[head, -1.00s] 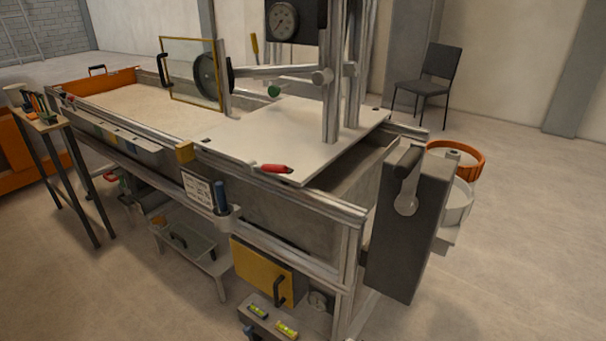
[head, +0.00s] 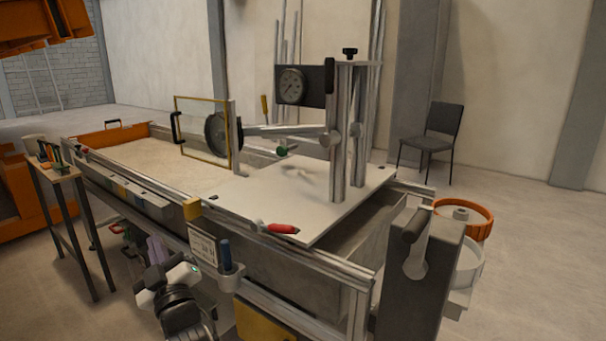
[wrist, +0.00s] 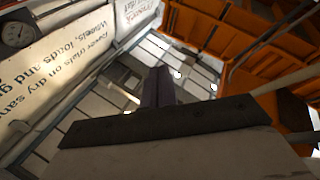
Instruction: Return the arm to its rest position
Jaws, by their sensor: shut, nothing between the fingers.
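My gripper (head: 158,250) is low at the near left side of the sandbed frame, in the head view, with its fingers pointing up. The dark wrist with a small green light is just below it. In the wrist view the narrow fingers of my gripper (wrist: 160,85) are together with nothing between them, beyond a dark palm bar. The sandbed (head: 135,165) is behind and above the gripper. Whether any part of my arm touches the bed's frame cannot be told. Much of the arm is out of view.
A small tool table (head: 68,173) stands at left. A grey crank box (head: 425,280) is at right.

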